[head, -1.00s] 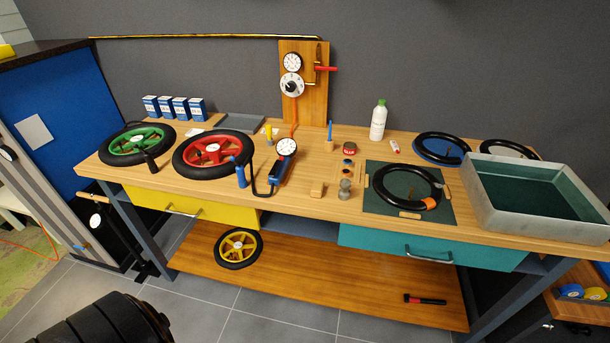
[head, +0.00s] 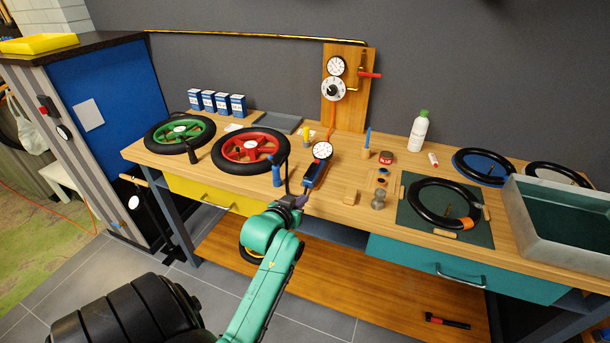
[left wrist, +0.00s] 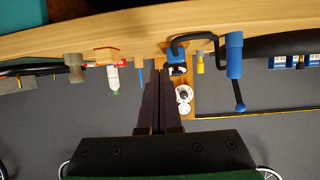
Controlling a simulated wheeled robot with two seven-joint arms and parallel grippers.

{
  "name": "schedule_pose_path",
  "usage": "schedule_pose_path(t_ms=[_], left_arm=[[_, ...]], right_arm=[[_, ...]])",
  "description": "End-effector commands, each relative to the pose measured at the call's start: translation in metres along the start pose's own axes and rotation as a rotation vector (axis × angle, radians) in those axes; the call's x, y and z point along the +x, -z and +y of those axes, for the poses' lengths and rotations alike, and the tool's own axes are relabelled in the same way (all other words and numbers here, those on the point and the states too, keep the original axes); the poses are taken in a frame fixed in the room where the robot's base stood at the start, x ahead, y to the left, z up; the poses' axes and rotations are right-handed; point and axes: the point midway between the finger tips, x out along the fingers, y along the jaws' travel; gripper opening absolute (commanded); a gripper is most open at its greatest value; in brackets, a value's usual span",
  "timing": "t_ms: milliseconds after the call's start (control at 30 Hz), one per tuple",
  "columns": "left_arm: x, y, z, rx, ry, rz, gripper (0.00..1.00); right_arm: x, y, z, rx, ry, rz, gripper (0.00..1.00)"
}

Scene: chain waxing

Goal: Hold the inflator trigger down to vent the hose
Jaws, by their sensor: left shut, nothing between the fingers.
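The inflator (head: 312,175) lies near the bench's front edge, with a blue body and a round white gauge (head: 322,150). In the left wrist view its blue body (left wrist: 177,58) shows just beyond my fingertips, with a black hose (left wrist: 193,38) curving toward a blue upright handle (left wrist: 235,55). My left gripper (head: 298,198) reaches in at the bench edge, beside the inflator's near end. Its dark fingers (left wrist: 162,78) are shut together and empty. I cannot tell whether they touch the inflator. The trigger is not clear in either view. My right gripper is not in view.
A red-rimmed wheel (head: 250,147) and a green-rimmed wheel (head: 180,133) lie left of the inflator. A wooden panel (head: 357,100) with dials rises behind. A grey tray (head: 520,215) fills the right end.

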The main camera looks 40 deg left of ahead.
Motion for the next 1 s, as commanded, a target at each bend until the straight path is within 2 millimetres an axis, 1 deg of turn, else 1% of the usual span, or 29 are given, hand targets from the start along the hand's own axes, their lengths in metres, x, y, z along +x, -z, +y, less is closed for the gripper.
schedule_pose_path(t_ms=[33,100,133,233,533,667,1000], left_arm=[[-0.015,0.031,-0.010,-0.013,0.020,0.059,0.00],[-0.032,0.059,-0.019,-0.022,0.041,0.112,0.00],[-0.036,0.065,-0.021,-0.024,0.046,0.125,0.00],[-0.042,0.073,-0.025,-0.027,0.053,0.141,0.00],[-0.038,0.074,-0.024,-0.026,0.051,0.140,0.00],[-0.024,0.078,-0.025,-0.027,0.051,0.141,0.00],[0.049,0.089,-0.028,-0.027,0.051,0.140,0.00]], right_arm=[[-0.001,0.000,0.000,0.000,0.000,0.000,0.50],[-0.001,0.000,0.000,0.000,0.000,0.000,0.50],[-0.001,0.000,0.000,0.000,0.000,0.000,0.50],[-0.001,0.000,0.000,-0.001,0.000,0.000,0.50],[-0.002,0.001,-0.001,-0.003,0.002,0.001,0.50],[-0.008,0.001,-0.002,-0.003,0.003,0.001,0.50],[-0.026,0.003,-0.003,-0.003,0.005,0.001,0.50]])
